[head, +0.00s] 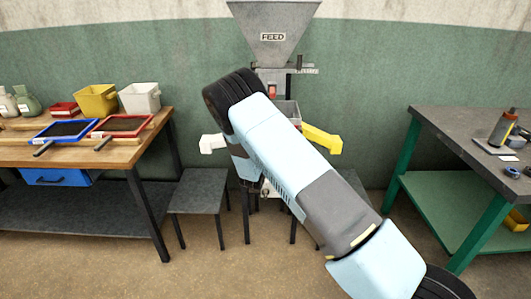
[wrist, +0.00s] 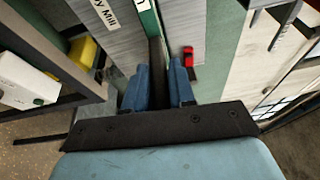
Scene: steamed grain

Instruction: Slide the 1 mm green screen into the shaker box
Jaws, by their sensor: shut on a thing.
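In the wrist view my gripper (wrist: 159,78) has its two blue fingers shut on a dark bar, the handle of the green screen. A narrow green edge of the green screen (wrist: 147,20) shows just beyond the fingertips, seen nearly edge-on. The shaker box, a grey machine, shows in the head view (head: 286,109), partly behind my arm. In the wrist view its grey panel (wrist: 108,38) lies close beside the screen, with part of a "Mill" label. My gripper and the screen are hidden behind my arm in the head view. I cannot tell how far the screen is inside the box.
A grey feed hopper (head: 272,35) stands above the box. A white spout (head: 213,143) and a yellow spout (head: 322,140) stick out either side. A blue-framed screen (head: 61,130) and red-framed screen (head: 122,125) lie on the left bench.

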